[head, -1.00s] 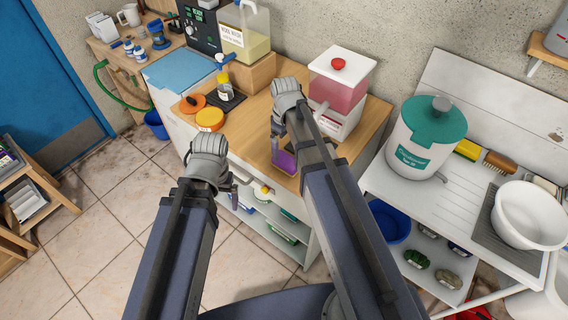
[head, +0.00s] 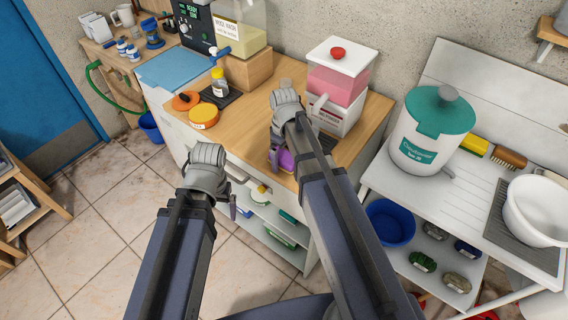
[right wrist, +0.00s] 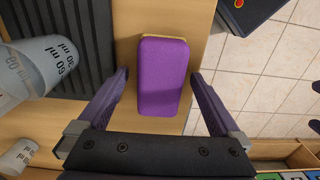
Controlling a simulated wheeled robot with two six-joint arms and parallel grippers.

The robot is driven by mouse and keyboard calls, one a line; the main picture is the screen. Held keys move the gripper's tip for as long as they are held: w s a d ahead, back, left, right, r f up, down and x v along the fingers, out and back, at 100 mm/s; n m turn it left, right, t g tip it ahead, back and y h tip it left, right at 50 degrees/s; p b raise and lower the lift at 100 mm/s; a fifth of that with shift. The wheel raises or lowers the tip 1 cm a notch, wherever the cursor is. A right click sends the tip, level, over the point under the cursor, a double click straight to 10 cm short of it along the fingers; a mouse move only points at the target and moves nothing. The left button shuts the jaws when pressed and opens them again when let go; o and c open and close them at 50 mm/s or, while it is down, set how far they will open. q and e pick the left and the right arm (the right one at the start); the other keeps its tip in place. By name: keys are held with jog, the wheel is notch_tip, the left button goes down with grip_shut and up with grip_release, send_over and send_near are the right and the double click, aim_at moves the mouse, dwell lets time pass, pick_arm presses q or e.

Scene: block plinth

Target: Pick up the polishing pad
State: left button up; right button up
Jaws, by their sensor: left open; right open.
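The polishing pad (head: 286,160) is a purple block with a tan edge, lying on the wooden counter near its front edge. In the head view my right arm partly covers it. In the right wrist view the pad (right wrist: 162,78) lies between the two fingers of my right gripper (right wrist: 160,75), with a gap on each side. The right gripper is open and holds nothing; its height over the pad is hard to tell. My left gripper (head: 233,205) is open and empty, in front of the counter and to the left of the pad.
A pink-filled dispenser (head: 338,85) stands behind. The counter edge is close to the pad.

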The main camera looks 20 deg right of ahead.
aim_at(284, 155)
jog(key=shift+r, duration=0.1)
jog(key=shift+c, duration=0.2)
jog(key=c, duration=1.5)
jog(key=shift+r, duration=0.1)
notch_tip(284, 155, up, 10)
jog(key=p, duration=1)
